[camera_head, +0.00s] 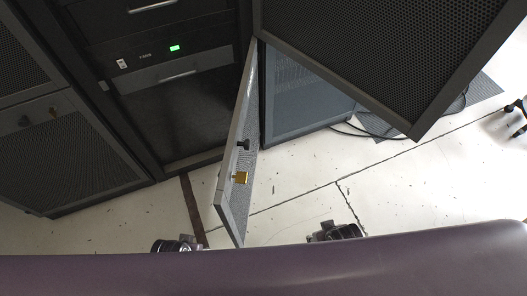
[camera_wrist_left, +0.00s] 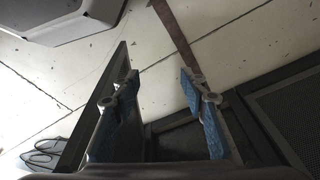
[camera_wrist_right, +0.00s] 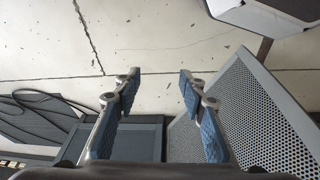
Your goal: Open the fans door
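The lower perforated door (camera_head: 238,150), which appears to be the fans door, stands swung out from the rack and is seen nearly edge-on in the head view. My right gripper (camera_wrist_right: 158,88) is open and empty. Contact with the door cannot be told.
An upper perforated door (camera_head: 385,50) hangs open at upper right. The dark rack opening (camera_head: 175,120) lies left of the lower door, with a green display (camera_head: 174,48) above. Closed perforated doors (camera_head: 70,150) stand further left. Black cables (camera_head: 370,130) lie at right; pale floor is mostly clear.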

